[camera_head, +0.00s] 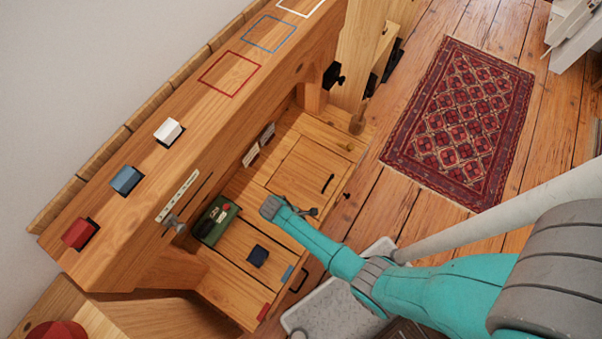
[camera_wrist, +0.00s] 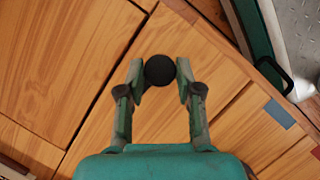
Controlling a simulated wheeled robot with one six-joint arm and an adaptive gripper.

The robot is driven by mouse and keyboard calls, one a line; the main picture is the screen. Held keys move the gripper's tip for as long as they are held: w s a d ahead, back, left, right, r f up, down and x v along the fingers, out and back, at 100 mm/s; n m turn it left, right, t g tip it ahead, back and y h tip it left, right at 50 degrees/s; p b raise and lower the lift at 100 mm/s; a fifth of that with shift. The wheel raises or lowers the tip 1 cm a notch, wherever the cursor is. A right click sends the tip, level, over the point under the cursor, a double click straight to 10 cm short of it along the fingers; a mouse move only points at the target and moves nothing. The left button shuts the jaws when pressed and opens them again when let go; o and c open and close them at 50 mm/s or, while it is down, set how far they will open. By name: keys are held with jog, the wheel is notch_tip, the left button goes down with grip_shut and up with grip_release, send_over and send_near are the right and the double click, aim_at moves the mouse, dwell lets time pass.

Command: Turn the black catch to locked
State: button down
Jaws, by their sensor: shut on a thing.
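In the wrist view the black catch shows as a round black knob (camera_wrist: 160,71) on the wooden panel. The two fingertips of my gripper (camera_wrist: 160,76) sit on its left and right sides and are shut on it. In the head view my gripper (camera_head: 306,211) is low over the wooden bench surface, at the end of the teal arm. The arm partly hides the catch there, so its turn position cannot be told from that view.
A green box (camera_head: 215,221) and a dark blue square (camera_head: 258,255) lie left of my gripper. A black handle (camera_head: 328,183) is on the panel to the right. Red (camera_head: 80,233), blue (camera_head: 125,180) and white (camera_head: 168,131) blocks stand on the upper ledge. A patterned rug (camera_head: 460,120) lies on the floor.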

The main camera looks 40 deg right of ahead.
jog(key=m+g+y, duration=0.1)
jog(key=m, duration=0.3)
jog(key=shift+w+d, duration=0.1)
jog(key=shift+w, duration=0.05)
jog(key=m+g+y, duration=0.1)
jog(key=m, duration=0.3)
jog(key=shift+d, duration=0.1)
jog(key=m+y, duration=0.2)
jog(key=m, duration=0.2)
jog(key=shift+d, duration=0.15)
jog(key=shift+d+m+y, duration=0.1)
jog(key=shift+m+y, duration=0.7)
jog(key=shift+m, duration=1.4)
jog(key=c, duration=0.8)
grip_release()
jog(key=v, duration=1.2)
jog(key=shift+d, duration=0.1)
